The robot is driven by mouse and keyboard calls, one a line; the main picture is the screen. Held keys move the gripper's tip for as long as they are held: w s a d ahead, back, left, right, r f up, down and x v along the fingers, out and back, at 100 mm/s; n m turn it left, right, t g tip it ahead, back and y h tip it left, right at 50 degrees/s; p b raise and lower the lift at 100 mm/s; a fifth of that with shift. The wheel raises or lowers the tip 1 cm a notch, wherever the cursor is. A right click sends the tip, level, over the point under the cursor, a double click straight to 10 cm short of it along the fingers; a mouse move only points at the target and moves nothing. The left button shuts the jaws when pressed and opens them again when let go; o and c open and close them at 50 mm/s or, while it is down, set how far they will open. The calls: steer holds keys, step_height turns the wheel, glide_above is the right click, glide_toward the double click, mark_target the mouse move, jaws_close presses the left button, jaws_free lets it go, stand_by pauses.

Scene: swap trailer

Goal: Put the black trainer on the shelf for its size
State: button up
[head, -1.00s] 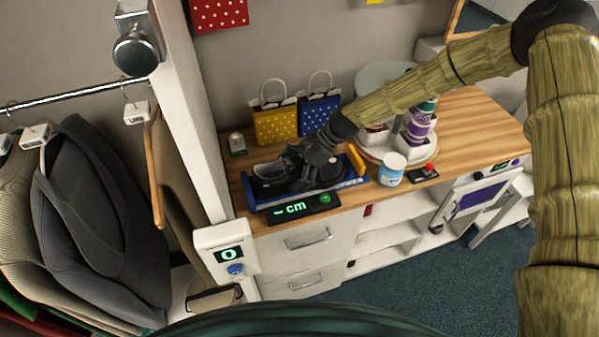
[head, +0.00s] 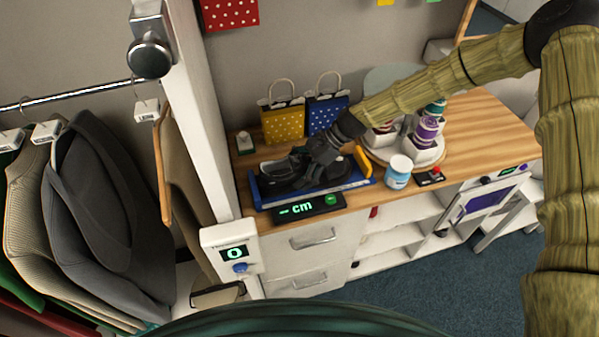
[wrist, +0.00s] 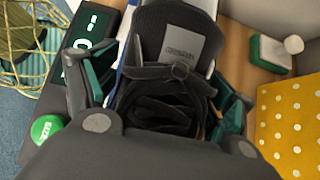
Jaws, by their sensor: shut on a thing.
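The black trainer (head: 277,175) lies on the blue measuring tray (head: 335,189) on the wooden counter. In the wrist view the trainer (wrist: 168,85) fills the middle, with its laces and a grey label in sight. My gripper (head: 307,160) is shut on the trainer from above, one finger on each side of it. The fingers also show in the wrist view (wrist: 160,100). The display (head: 306,207) in front of the tray reads "– cm" and has a green button (head: 331,200). White shelves (head: 400,215) stand under the counter, with their size labels not readable.
Yellow (head: 284,124) and blue (head: 327,113) dotted bags stand behind the tray. A blue-white jar (head: 398,172) and a round stand of spools (head: 424,140) are to its right. A white post (head: 200,120) and hanging clothes (head: 90,200) are at left.

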step_height(320, 180, up, 15)
steer(key=p, duration=0.8)
steer(key=shift+r, duration=1.1)
